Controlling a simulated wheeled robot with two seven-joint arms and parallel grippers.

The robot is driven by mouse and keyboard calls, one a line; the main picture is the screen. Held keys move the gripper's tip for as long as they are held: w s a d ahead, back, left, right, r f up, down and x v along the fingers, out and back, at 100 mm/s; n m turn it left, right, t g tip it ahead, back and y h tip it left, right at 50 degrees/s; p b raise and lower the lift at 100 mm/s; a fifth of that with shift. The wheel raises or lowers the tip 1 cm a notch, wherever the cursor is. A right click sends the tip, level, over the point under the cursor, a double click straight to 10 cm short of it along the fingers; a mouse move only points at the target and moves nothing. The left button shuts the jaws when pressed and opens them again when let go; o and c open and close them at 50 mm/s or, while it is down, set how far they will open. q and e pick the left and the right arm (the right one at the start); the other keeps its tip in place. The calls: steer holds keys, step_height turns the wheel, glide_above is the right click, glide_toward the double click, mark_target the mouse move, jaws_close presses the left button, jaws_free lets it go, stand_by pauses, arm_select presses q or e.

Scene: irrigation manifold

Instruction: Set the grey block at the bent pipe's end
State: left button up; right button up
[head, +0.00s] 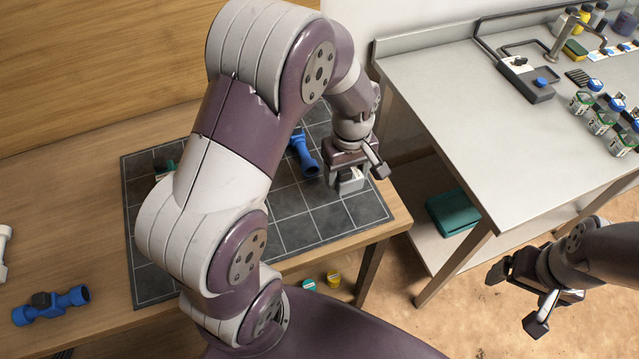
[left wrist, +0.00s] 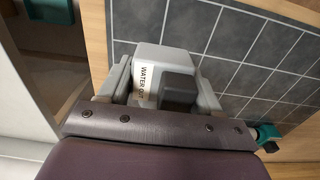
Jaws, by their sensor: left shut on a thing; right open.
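The grey block (head: 350,184) is held between the fingers of my left gripper (head: 354,172), over the right part of the dark gridded mat. In the left wrist view the block (left wrist: 146,58) shows a white "WATER OUT" label and a dark grey part (left wrist: 179,88), between the gripper's fingers (left wrist: 163,88). I cannot tell whether it touches the mat. A blue pipe piece (head: 304,156) lies on the mat just left of the block, apart from it; my arm may hide more of it. My right gripper (head: 522,292) is open and empty, over the floor at right.
The mat (head: 275,222) lies on a wooden table, partly hidden by my left arm. A blue fitting with a dark knob (head: 52,304) and a white piece (head: 3,250) lie at left. A green piece (head: 163,172) is on the mat. A metal bench (head: 480,130) stands at right.

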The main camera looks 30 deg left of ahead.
arm_select(q)
glide_above(320, 192)
step_height(320, 192, down, 3)
steer(key=shift+d+f, duration=0.1)
steer(key=shift+f, duration=0.35)
step_height(320, 192, down, 3)
steer(key=shift+s+r+p, duration=0.1)
steer(key=shift+p, duration=0.3)
steer(key=shift+f, duration=0.5)
steer(key=shift+f, duration=0.1)
steer(key=o, duration=1.4)
steer(key=shift+o, duration=0.2)
